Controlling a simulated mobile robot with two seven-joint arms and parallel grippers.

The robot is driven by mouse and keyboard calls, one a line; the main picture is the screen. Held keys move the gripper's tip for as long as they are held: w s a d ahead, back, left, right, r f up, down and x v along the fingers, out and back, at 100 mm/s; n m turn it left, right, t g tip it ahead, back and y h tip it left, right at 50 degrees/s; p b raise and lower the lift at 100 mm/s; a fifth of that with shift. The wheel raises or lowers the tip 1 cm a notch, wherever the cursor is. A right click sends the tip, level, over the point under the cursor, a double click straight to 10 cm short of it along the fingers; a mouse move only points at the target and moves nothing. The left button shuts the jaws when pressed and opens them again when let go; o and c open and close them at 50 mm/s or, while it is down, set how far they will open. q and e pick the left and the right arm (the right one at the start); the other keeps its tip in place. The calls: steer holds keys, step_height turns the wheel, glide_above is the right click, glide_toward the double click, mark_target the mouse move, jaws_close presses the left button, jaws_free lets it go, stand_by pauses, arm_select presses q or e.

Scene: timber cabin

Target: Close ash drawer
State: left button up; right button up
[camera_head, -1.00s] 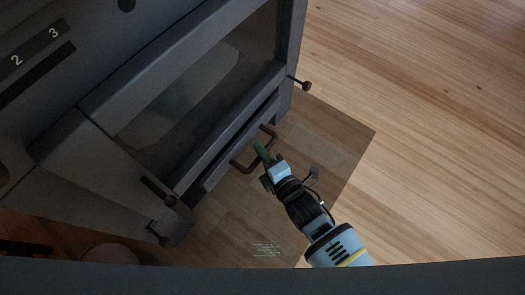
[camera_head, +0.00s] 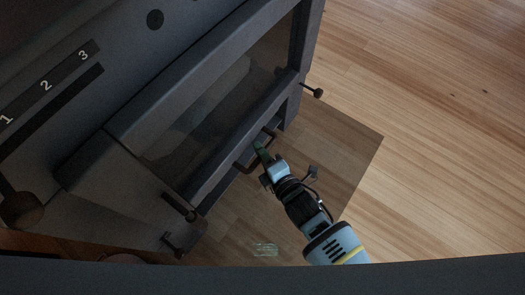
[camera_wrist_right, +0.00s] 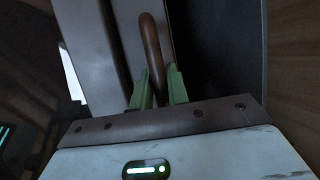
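The ash drawer (camera_head: 226,167) is the low, dark front under the glass door of the grey stove (camera_head: 125,155). In the head view it sits close under the door; I cannot tell if it is fully flush. Its curved bar handle (camera_head: 241,167) sticks out from the front. My right gripper (camera_head: 259,148) is at the middle of the handle. In the right wrist view the brown handle (camera_wrist_right: 150,45) passes between the two green fingers (camera_wrist_right: 159,85), which are close around it. The gripper hides part of the handle. My left gripper is not in view.
Short knobbed levers stick out at the stove's right corner (camera_head: 313,91) and lower left (camera_head: 180,207). A dark transparent floor plate (camera_head: 345,150) lies in front of the stove. The wooden floor (camera_head: 440,130) to the right is clear.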

steer(key=o, duration=0.4)
steer(key=shift+w+a, duration=0.1)
steer(key=shift+a, duration=0.05)
steer(key=shift+c, duration=0.2)
steer(key=p+v, duration=0.3)
steer(key=v, duration=0.5)
steer(key=shift+w, duration=0.1)
